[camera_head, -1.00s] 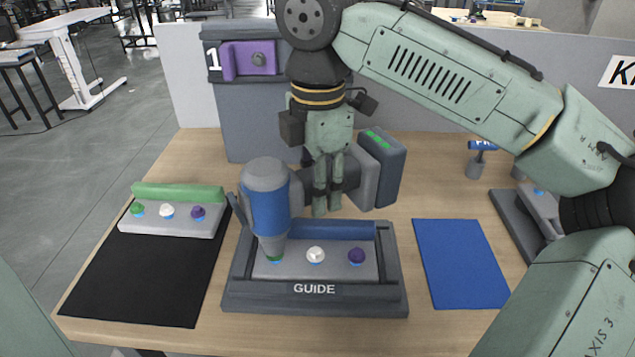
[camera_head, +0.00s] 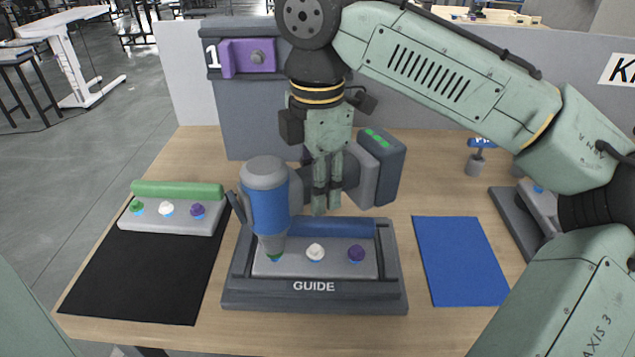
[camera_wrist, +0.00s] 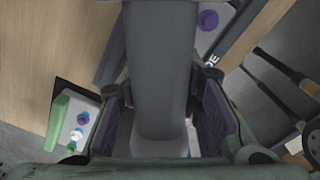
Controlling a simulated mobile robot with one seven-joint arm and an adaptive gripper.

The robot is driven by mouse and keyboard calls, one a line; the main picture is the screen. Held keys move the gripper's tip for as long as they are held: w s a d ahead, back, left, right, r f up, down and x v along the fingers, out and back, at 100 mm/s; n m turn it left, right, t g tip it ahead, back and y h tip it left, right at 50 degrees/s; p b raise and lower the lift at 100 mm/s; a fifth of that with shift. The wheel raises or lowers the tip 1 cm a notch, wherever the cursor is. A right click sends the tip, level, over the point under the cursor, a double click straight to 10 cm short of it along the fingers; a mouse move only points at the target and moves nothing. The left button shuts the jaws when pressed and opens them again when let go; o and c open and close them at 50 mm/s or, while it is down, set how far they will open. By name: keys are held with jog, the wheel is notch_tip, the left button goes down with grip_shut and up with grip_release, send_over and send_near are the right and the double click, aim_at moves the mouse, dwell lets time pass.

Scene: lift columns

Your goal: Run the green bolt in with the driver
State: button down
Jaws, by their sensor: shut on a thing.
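My gripper (camera_head: 326,200) is shut on the grey handle of the blue-and-grey driver (camera_head: 270,197). The driver stands upright with its nose pointing down over the left bolt, the green bolt (camera_head: 274,257), in the grey guide fixture (camera_head: 315,303). Only a little green shows under the nose, and the contact is mostly hidden. A white bolt (camera_head: 315,252) and a purple bolt (camera_head: 356,254) stand to its right in the same block. In the wrist view the driver's grey handle (camera_wrist: 160,70) fills the middle between the fingers.
A block with a green bar (camera_head: 177,190) and green, white and purple bolts sits on a black mat (camera_head: 140,278) at left. A blue mat (camera_head: 460,262) lies bare at right. A grey cabinet with a purple latch (camera_head: 250,58) stands behind. Another grey fixture (camera_head: 515,225) is at far right.

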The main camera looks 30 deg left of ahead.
jog(key=shift+f, duration=0.4)
dwell(0.4)
jog(key=shift+p, duration=0.45)
dwell(0.9)
jog(key=shift+f+p, duration=0.75)
jog(key=shift+p, duration=0.4)
dwell(2.1)
jog(key=shift+r, duration=0.1)
jog(key=shift+r, duration=2.45)
jog(key=shift+r, duration=2)
